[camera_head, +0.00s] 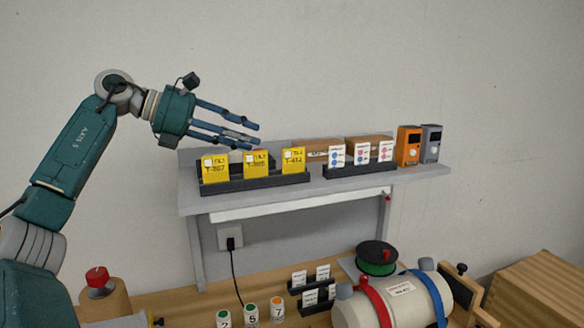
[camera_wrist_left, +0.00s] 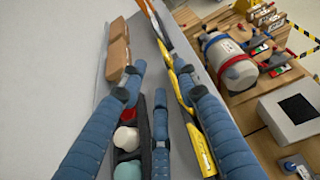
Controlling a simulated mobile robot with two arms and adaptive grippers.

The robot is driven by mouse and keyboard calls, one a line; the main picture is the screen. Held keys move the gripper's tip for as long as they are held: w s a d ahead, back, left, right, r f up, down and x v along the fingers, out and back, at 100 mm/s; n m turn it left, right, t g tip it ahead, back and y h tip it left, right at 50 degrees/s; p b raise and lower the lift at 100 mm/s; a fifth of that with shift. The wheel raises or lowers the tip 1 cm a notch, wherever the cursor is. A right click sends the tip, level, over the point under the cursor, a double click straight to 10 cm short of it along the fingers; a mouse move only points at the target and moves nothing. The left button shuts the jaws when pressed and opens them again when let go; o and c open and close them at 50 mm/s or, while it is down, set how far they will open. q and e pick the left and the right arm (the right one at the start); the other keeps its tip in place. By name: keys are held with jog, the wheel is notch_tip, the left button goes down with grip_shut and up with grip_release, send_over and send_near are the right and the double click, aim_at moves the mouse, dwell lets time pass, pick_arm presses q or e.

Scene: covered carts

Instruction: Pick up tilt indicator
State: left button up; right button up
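Three yellow cards stand in a dark rack (camera_head: 256,183) on the grey shelf: a left one (camera_head: 215,170), a middle one (camera_head: 256,166) and a right one (camera_head: 293,160). Their print is small; they appear to be the tilt indicators. Yellow cards also show edge-on beside the right-hand finger in the left wrist view (camera_wrist_left: 199,150). My right gripper is in neither view.
White cards with coloured dots (camera_head: 361,154), brown boxes (camera_head: 318,146), an orange device (camera_head: 408,146) and a grey device (camera_head: 431,144) share the shelf (camera_head: 192,202). Below are a strapped white tank (camera_head: 405,306), a green spool (camera_head: 377,262) and numbered canisters (camera_head: 251,315).

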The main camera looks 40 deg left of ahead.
aim_at(289, 149)
pick_arm(q)
jog(key=p+x, duration=0.1)
jog(key=x, duration=0.5)
jog(key=shift+s+d, duration=0.1)
jog(key=p+x, duration=0.1)
jog(key=x, duration=0.2)
jog(key=p+x, duration=0.1)
jog(key=shift+w+d+r+p, duration=0.15)
jog(key=shift+w+d+p, duration=0.15)
jog(key=shift+w+d, duration=0.1)
jog(key=shift+w+f, duration=0.2)
jog(key=shift+w, duration=0.05)
jog(key=shift+s, duration=0.15)
jog(key=shift+c, duration=1.3)
grip_shut()
